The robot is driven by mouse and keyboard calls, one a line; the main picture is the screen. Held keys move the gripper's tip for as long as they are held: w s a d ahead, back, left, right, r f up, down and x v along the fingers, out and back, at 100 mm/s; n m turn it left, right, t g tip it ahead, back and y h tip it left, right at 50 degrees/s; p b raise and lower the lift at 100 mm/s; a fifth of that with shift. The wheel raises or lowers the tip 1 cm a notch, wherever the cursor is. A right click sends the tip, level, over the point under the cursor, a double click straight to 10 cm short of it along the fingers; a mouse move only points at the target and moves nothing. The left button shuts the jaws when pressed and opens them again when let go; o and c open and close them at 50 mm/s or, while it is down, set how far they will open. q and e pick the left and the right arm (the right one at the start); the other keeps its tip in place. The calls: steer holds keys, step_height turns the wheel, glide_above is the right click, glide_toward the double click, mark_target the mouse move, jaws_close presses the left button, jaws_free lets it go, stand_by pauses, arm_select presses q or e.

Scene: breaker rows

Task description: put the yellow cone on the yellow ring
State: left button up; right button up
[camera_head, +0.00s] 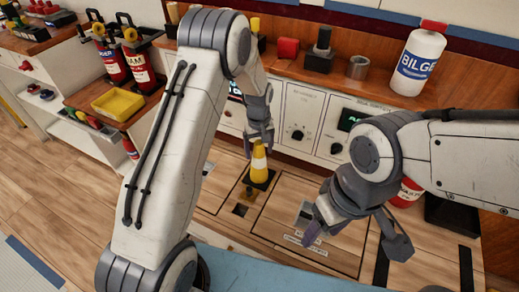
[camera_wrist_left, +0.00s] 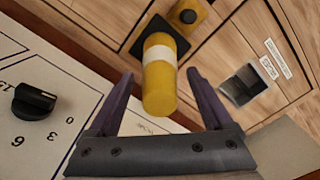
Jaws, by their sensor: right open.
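The yellow cone (camera_head: 259,162), with a white band, stands upright on a dark square base on the wooden panel. In the left wrist view the cone (camera_wrist_left: 159,78) rises between my left gripper's fingers (camera_wrist_left: 160,100), with a gap on each side. My left gripper (camera_head: 259,138) is open just above the cone. A yellow piece with a dark round middle (camera_wrist_left: 188,13) lies beside the cone's base; I cannot tell whether it is the yellow ring. My right gripper (camera_head: 355,240) is open and empty over the front right of the panel.
A grey plate (camera_wrist_left: 243,84) is set in the wooden panel. Behind stands a white front with dials (camera_head: 298,134). A white BILGE bottle (camera_head: 418,60) is on the shelf at the back right. A yellow tray (camera_head: 118,104) is at the left.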

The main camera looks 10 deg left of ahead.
arm_select(q)
step_height(320, 180, up, 11)
steer(key=shift+p, duration=1.2)
steer(key=shift+d+r, duration=0.1)
steer(key=shift+r, duration=0.6)
steer(key=s+d+r+m, duration=0.4)
steer(key=s+d, duration=0.1)
steer(key=s, duration=0.3)
steer(key=s+d+r+m, duration=0.3)
steer(key=s+d+r, duration=0.2)
steer(key=s, duration=0.3)
steer(key=s+r+m+h, duration=0.1)
steer(key=s+m, duration=0.6)
steer(key=s, duration=0.9)
steer(key=shift+s+d, duration=0.15)
steer(key=shift+s, duration=0.15)
steer(key=shift+r, duration=0.15)
